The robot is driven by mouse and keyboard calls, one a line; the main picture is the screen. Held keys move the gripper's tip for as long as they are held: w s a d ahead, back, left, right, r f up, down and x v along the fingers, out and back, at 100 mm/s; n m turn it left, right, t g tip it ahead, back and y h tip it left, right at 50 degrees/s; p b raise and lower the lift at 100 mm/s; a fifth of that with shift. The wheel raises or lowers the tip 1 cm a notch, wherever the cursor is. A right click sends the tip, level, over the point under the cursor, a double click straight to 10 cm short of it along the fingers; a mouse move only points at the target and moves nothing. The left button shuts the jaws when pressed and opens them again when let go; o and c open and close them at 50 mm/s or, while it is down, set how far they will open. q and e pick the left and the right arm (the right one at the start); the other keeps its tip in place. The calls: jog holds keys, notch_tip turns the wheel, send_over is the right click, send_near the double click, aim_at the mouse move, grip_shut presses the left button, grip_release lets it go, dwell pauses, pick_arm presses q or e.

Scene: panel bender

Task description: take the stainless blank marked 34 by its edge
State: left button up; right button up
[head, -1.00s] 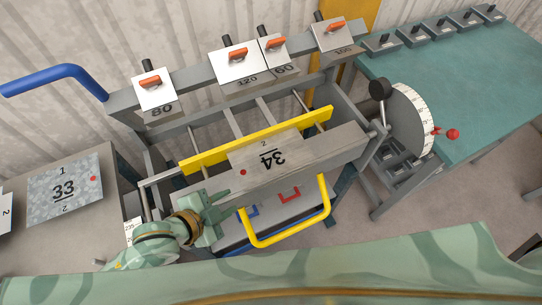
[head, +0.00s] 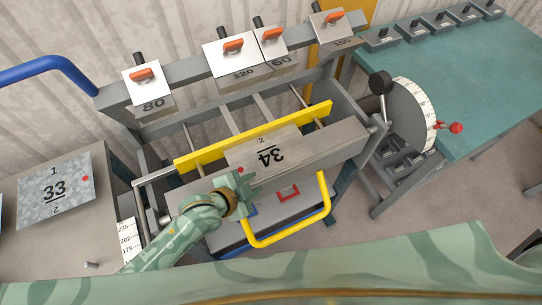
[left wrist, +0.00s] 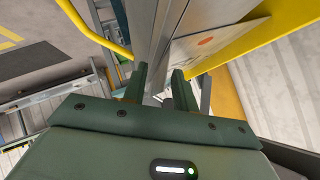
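The stainless blank marked 34 (head: 286,152) lies on the grey bed of the bender (head: 325,150), against the yellow bar (head: 255,137). Its red dot is by its near left corner. My left gripper (head: 238,177) is at that corner and hides part of it. In the left wrist view the two fingers of my left gripper (left wrist: 159,76) stand apart with a gap between them. The blank (left wrist: 228,38) shows there beyond and to the right of the fingertips, with its red dot. I see no sheet clearly between the fingers. My right gripper is not in view.
A yellow handle (head: 286,240) stands out at the front of the bender. A blank marked 33 (head: 55,190) lies on the grey table at left. Clamp blocks with orange handles line the top beam. A dial (head: 413,115) and a green table (head: 470,85) are at right.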

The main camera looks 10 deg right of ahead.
pick_arm(q)
grip_shut()
dwell(1.3)
